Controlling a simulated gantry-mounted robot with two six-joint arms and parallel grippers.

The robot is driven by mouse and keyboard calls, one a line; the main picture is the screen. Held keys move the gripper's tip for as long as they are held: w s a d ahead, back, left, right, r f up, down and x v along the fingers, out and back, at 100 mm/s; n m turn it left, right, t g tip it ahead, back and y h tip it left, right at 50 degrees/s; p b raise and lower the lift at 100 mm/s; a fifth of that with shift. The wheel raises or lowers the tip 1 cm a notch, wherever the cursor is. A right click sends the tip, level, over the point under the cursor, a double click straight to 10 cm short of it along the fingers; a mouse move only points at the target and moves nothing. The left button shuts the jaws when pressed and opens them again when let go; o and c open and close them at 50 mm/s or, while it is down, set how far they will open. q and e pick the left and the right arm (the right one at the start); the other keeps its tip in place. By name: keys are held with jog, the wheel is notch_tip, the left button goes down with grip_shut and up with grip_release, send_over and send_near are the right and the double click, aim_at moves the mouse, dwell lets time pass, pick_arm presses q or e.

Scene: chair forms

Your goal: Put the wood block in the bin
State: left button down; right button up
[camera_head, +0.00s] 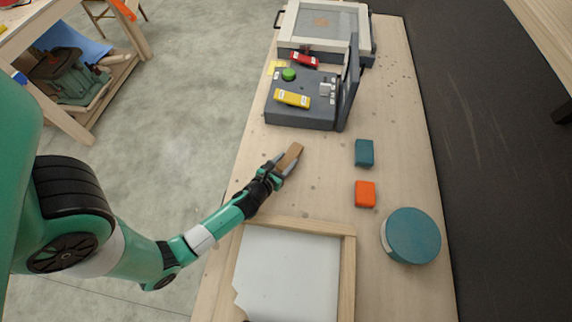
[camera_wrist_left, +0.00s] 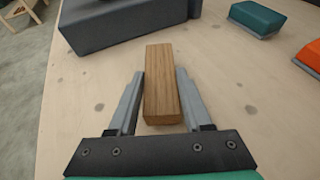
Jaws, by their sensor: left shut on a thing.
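The wood block (camera_head: 292,155) is a brown oblong piece near the left edge of the workbench in the head view. My left gripper (camera_head: 280,165) is shut on its near end, and the far end sticks out past the fingertips. In the left wrist view the block (camera_wrist_left: 162,85) lies lengthwise between the two grey fingers of the gripper (camera_wrist_left: 160,74). I cannot tell if the block still touches the bench. A wooden-framed tray with a white floor (camera_head: 349,270) lies nearer than the gripper; I cannot tell if it is the bin. My right gripper is not in view.
A dark grey box (camera_head: 300,118) with a green button and a raised panel stands beyond the block. A teal block (camera_head: 364,152), an orange block (camera_head: 365,194) and a round teal-topped thing (camera_head: 413,235) are to the right. The bench (camera_head: 325,190) is clear between them.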

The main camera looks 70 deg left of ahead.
pick_arm(q)
jog(key=shift+f, duration=0.4)
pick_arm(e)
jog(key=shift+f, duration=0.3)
pick_arm(q)
jog(key=shift+c, duration=1.7)
grip_release()
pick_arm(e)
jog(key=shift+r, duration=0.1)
pick_arm(q)
jog(key=shift+s+d+r+p, duration=0.2)
jog(key=shift+d+r+p, duration=0.05)
jog(key=shift+r+p, duration=0.1)
jog(key=p+v, duration=0.1)
jog(key=v, duration=0.6)
jog(key=shift+f, duration=0.1)
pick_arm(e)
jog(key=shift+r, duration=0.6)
